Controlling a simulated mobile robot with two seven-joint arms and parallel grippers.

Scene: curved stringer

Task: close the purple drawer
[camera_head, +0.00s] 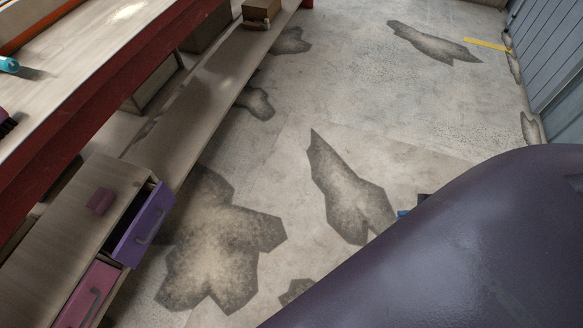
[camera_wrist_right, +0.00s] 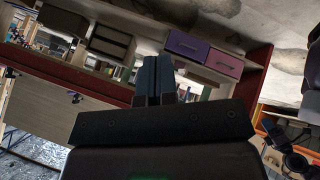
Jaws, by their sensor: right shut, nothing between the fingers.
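The purple drawer (camera_head: 145,225) is in a wooden drawer unit at the lower left of the head view. It stands partly open, with a dark gap behind its front and a handle on the front. In the right wrist view the purple drawer (camera_wrist_right: 222,62) is at the upper right. My right gripper (camera_head: 410,206) shows only as a small blue tip past a large dark purple shape, well to the right of the drawer and apart from it. In the wrist view its fingers (camera_wrist_right: 155,80) are shut and empty. My left gripper is not in view.
A pink drawer (camera_head: 88,294) is beside the purple one. A small dark pink block (camera_head: 101,201) lies on the unit's top. A red-edged workbench (camera_head: 75,100) stands above and behind. The stained concrete floor (camera_head: 300,235) between unit and gripper is clear.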

